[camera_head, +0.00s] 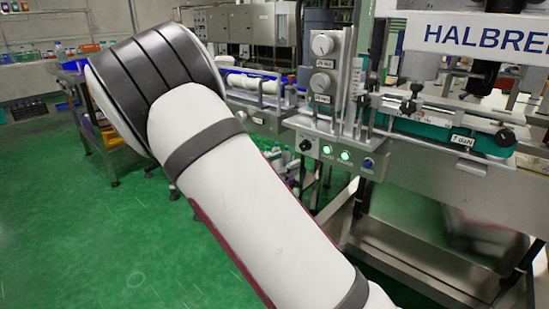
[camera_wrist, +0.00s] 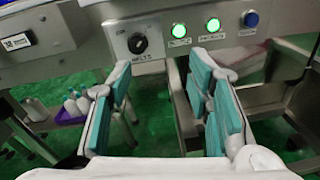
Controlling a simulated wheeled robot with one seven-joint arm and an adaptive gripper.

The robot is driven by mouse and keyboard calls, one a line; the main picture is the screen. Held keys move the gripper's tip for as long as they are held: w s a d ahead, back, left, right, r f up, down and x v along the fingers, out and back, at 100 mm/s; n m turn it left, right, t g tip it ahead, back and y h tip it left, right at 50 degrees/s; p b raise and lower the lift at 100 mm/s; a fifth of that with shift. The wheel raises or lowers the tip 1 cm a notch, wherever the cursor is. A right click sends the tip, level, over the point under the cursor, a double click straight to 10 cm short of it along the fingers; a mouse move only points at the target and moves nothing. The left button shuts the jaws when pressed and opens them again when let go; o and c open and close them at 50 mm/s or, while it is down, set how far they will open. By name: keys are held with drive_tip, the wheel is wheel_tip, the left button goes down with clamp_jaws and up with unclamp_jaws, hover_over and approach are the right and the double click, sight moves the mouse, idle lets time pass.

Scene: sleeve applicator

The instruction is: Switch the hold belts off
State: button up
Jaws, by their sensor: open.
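The black rotary knob (camera_wrist: 137,43) is on the grey control panel, with a label that seems to read BELTS below it. Its exact setting is too small to tell. To its right are two lit green buttons (camera_wrist: 179,31) (camera_wrist: 213,25) and a blue button (camera_wrist: 251,19). The same knob (camera_head: 306,145) shows small in the head view, on the machine's front. My gripper (camera_wrist: 158,80) is open and empty, its teal-padded fingers spread below the panel. The knob appears beyond and above the gap between the fingertips, apart from them. My gripper is not visible in the head view.
Two larger dials (camera_head: 323,44) (camera_head: 321,83) sit on a column above the panel. A conveyor (camera_head: 430,132) runs right from it. A metal frame (camera_head: 430,262) stands below. A purple tray with bottles (camera_wrist: 70,113) is at lower left. Green floor (camera_head: 90,240) is open at left.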

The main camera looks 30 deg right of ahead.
sight(303, 147)
drive_tip(key=shift+n+t, duration=0.7)
drive_tip(key=w+b+x, duration=0.1)
drive_tip(key=x, duration=0.3)
drive_tip(key=w+b+x, duration=0.1)
drive_tip(key=b+x, duration=0.1)
drive_tip(key=x, duration=0.2)
drive_tip(key=w+a+f+b+x, duration=0.1)
drive_tip(key=b+x, duration=0.1)
drive_tip(key=x, duration=0.3)
drive_tip(key=shift+s, duration=0.1)
clamp_jaws()
